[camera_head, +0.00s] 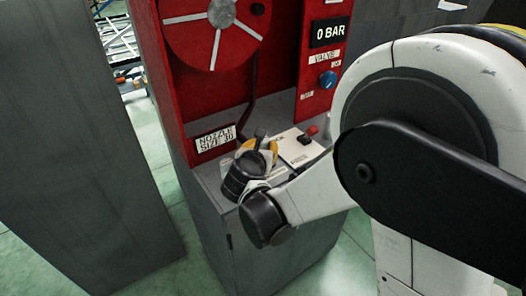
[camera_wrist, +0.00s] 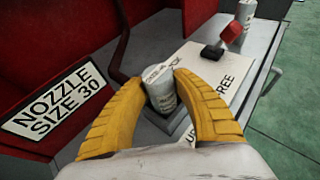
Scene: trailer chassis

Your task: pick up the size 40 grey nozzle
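A grey cylindrical nozzle (camera_wrist: 161,92) with a pale, unreadable label stands between the yellow fingers of my gripper (camera_wrist: 160,80) in the wrist view. The fingers are close on both sides of it; I cannot tell whether both press on it. The nozzle is over a dark square patch on the grey counter (camera_wrist: 55,146). In the head view my gripper (camera_head: 262,150) is low over the counter, and my wrist hides most of the nozzle. A second grey cylinder (camera_wrist: 236,32) stands farther back right. I cannot read a size 40 mark on either.
A sign (camera_wrist: 57,100) reading "NOZZLE SIZE 30" is left of my gripper. A white printed plate (camera_wrist: 215,72) and a red-handled switch (camera_wrist: 240,22) lie beyond. The red cabinet (camera_head: 228,90) rises behind, with a "0 BAR" display (camera_head: 329,32) and a blue valve knob (camera_head: 328,79).

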